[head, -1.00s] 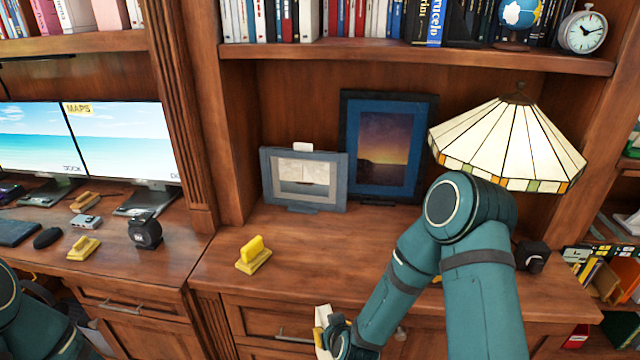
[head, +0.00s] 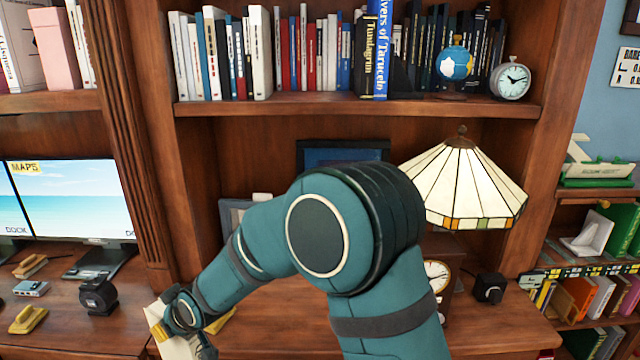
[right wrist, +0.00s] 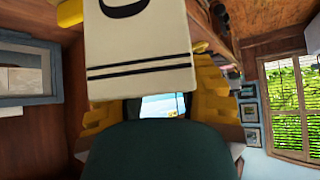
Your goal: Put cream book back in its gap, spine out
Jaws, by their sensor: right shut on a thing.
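The cream book (head: 178,348) is at the lower left of the head view, low in front of the desk section, mostly cut off by the frame and my arm. My right gripper (head: 162,328) is shut on it. In the right wrist view the cream book (right wrist: 138,52) shows a pale face with two dark stripes and part of a dark mark, between the yellow fingers. The upper bookshelf (head: 300,104) holds a row of upright books; I cannot tell for certain which space is the book's gap. My left gripper is not in view.
A stained-glass lamp (head: 462,185), a framed picture (head: 340,152) and a mantel clock (head: 437,275) stand below the shelf. A globe (head: 455,62) and an alarm clock (head: 511,78) stand at the shelf's right.

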